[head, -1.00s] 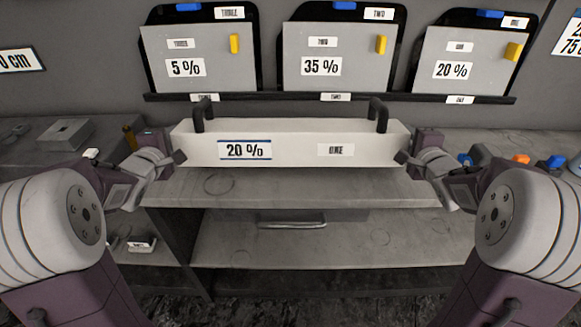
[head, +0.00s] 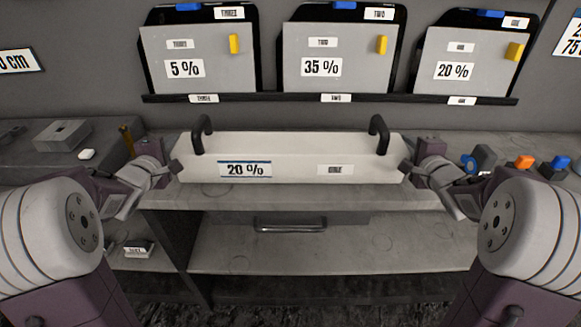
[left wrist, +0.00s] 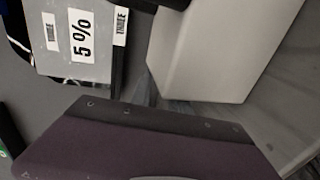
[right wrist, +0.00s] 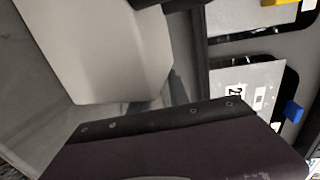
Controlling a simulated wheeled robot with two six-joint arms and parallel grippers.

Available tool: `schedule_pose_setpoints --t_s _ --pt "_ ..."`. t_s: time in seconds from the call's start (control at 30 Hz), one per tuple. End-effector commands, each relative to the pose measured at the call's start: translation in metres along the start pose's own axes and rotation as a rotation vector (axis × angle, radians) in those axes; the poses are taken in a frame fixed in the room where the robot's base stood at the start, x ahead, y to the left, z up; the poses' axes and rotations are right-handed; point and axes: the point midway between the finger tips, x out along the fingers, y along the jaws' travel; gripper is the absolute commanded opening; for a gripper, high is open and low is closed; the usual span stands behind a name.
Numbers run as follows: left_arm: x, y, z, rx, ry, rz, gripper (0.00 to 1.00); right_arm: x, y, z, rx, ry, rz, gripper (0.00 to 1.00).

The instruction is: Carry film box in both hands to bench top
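The film box (head: 290,151) is a long white box with two black handles on top and labels "20 %" and "ONE" on its front. It is level, over the front part of the bench top (head: 300,197); I cannot tell whether its underside touches. My left gripper (head: 176,166) is at its left end and my right gripper (head: 405,166) at its right end, both seeming to touch it. The box end also shows in the left wrist view (left wrist: 215,50) and the right wrist view (right wrist: 105,50). The fingers are too hidden to tell open from shut.
Film panels marked 5 %, 35 % and 20 % (head: 455,69) hang on the wall behind, above a black rail (head: 330,98). A grey block (head: 63,135) stands at the left. Blue and orange items (head: 523,162) lie at the right. A lower shelf (head: 330,255) is below.

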Motion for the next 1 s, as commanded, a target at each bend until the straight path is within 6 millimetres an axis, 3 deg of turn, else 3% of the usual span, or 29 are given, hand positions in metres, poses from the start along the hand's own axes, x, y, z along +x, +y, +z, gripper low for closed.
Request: schedule_pose_setpoints --t_s 0.03,0.1,0.17,0.23,0.27,0.6,0.67,1.0 --pt "0.000 0.000 -0.002 0.000 0.002 -0.001 0.30 0.000 0.000 -0.002 0.000 0.001 0.001 0.22" --pt "0.000 0.000 -0.002 -0.001 0.003 -0.001 0.43 0.000 0.000 -0.002 0.001 0.003 0.001 0.22" --pt "0.000 0.000 -0.003 -0.001 0.004 -0.002 0.43 0.000 0.000 -0.002 0.001 0.004 0.001 0.22" --pt "0.000 -0.001 -0.003 -0.001 0.005 -0.002 0.43 0.000 0.000 -0.003 0.001 0.005 0.002 0.41" --pt "0.000 -0.001 -0.003 -0.001 0.006 -0.002 0.43 0.000 0.000 -0.003 0.001 0.005 0.002 0.43" --pt "-0.005 0.000 -0.004 -0.001 0.009 -0.002 0.43 0.000 0.001 -0.004 0.001 0.008 0.002 0.43" --pt "-0.014 0.001 -0.005 0.000 0.010 0.000 0.43 0.000 0.001 -0.004 0.001 0.008 0.002 0.43" --pt "-0.097 0.000 -0.004 0.000 0.013 0.001 0.43 0.000 0.001 -0.004 0.001 0.009 0.002 0.43"
